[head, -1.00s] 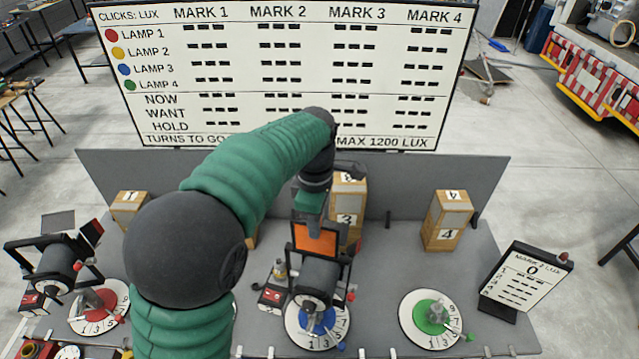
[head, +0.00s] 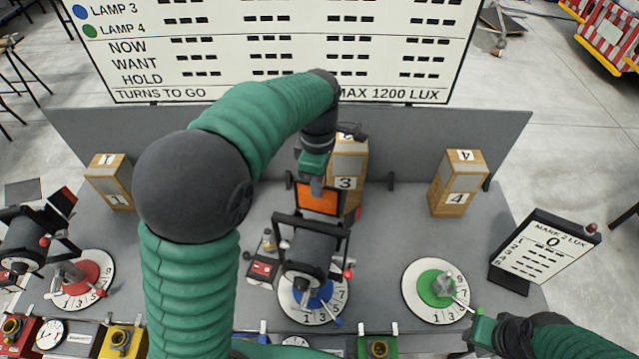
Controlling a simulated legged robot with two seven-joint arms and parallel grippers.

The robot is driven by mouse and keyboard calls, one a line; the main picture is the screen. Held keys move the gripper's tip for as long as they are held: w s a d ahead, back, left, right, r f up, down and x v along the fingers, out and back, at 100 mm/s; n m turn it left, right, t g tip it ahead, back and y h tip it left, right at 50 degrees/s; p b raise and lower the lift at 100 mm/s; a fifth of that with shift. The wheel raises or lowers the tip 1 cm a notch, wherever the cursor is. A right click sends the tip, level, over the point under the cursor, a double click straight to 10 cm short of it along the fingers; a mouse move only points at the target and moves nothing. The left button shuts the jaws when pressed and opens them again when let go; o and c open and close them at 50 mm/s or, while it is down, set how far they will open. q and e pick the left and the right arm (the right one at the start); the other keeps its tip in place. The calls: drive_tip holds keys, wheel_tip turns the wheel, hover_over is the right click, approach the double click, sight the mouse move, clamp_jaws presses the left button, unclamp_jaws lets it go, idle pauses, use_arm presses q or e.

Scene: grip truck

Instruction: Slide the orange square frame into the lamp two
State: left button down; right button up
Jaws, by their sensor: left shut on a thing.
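My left gripper (head: 312,180) is shut on the orange square frame (head: 318,198), which hangs just beyond a black lamp (head: 308,247) in the middle of the table. The orange frame's lower edge meets the lamp's black holder in the picture; I cannot tell whether they touch. This lamp stands over a dial with a blue centre (head: 320,293), the board's colour for lamp 3. No yellow dial shows; my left arm covers that part of the table. My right gripper (head: 482,332) is low at the right, beside the green dial (head: 437,288); its jaws are unclear.
Another lamp (head: 27,238) stands at the left by a red dial (head: 80,277). Wooden boxes 1 (head: 112,184), 3 (head: 346,172) and 4 (head: 457,190) stand along the back panel. A lux display (head: 545,255) is at the right. Coloured units line the front edge.

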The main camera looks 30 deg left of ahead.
use_arm(q)
drive_tip(key=shift+s+d+r, duration=0.15)
drive_tip(key=shift+d, duration=0.25)
drive_tip(key=shift+f, duration=0.35)
drive_tip(key=shift+a, duration=0.2)
use_arm(e)
drive_tip(key=shift+w, duration=0.15)
use_arm(q)
drive_tip(key=shift+s+d, duration=0.1)
drive_tip(key=shift+d+f, duration=0.2)
drive_tip(key=shift+d, duration=0.05)
use_arm(e)
drive_tip(key=shift+d, duration=0.3)
